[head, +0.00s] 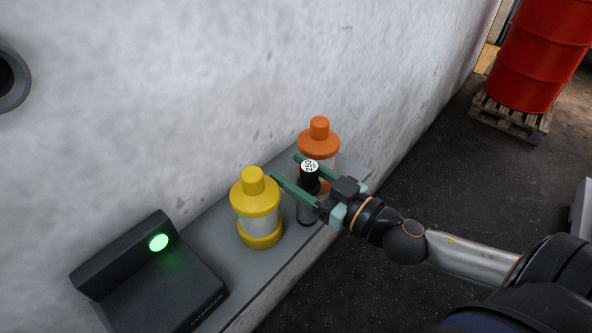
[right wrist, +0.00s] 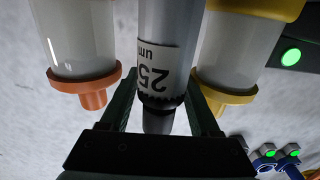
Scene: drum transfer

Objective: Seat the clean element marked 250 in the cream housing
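A dark cylindrical element (head: 309,182) stands on the grey shelf, with a black top and a round white label that reads about 250. In the right wrist view the element (right wrist: 170,30) is grey with a white label showing "25" and "um", partly cut off. My right gripper (head: 287,168) has its green fingers on either side of the element's black top. The fingers look apart, with the element between them; contact is hard to judge. In the right wrist view the gripper (right wrist: 161,95) also straddles its narrow end. No cream housing and no left gripper show.
A yellow-capped bottle (head: 257,214) stands left of the element and an orange-capped one (head: 319,140) behind, both close to my fingers. A black device (head: 157,277) with a green light sits on the shelf's (head: 235,265) left part. A red drum (head: 541,55) stands on a pallet (head: 510,115).

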